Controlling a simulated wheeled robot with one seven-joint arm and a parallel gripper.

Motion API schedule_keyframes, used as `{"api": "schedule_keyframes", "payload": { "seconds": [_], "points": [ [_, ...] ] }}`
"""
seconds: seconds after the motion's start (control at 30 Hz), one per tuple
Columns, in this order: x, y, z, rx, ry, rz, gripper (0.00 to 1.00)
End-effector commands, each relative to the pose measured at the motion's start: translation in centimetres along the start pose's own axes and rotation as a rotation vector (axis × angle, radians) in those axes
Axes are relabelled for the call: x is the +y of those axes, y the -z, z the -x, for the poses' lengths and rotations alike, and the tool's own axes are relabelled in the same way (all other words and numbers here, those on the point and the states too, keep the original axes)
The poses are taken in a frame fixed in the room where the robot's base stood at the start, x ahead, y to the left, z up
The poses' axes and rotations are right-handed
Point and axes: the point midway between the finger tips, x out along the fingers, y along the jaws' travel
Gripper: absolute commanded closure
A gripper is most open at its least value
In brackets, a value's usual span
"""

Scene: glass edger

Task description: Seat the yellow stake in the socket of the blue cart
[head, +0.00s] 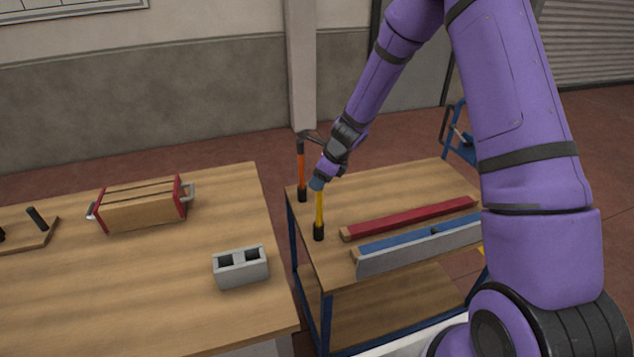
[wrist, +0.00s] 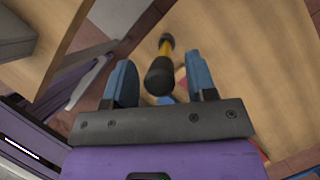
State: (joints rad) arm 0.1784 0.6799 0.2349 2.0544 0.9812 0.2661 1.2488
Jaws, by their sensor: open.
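The yellow stake (head: 319,208) stands upright at the near left part of the blue cart (head: 410,180), its lower end in a black socket-like base (head: 319,233). My gripper (head: 317,184) is at the stake's top, which it hides in the head view. In the wrist view the stake (wrist: 165,50) shows a black top end (wrist: 160,77) between my blue fingers and its black base farther off. My gripper (wrist: 159,62) is open, with a gap on each side of the stake. Whether the stake is fully down cannot be told.
An orange stake (head: 301,165) stands behind on the cart's left edge. A red beam (head: 410,218), a blue beam (head: 410,238) and a grey board (head: 420,250) lie to the right. A wooden table (head: 150,290) at left bears a grey block (head: 241,268) and a red-ended clamp (head: 142,207).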

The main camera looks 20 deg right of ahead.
Motion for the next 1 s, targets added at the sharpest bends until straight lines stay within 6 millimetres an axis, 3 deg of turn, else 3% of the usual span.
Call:
{"api": "schedule_keyframes", "payload": {
  "seconds": [0.43,0.6,0.87,1.0],
  "points": [
    [0.0,-0.1,7.9,-0.001,0.003,0.001,0.49],
    [0.0,0.0,9.5,0.0,0.002,0.0,0.49],
    [0.1,0.0,10.3,0.0,0.001,0.007,0.49],
    [0.9,-0.7,12.5,-0.003,0.009,0.107,0.49]
  ]
}}
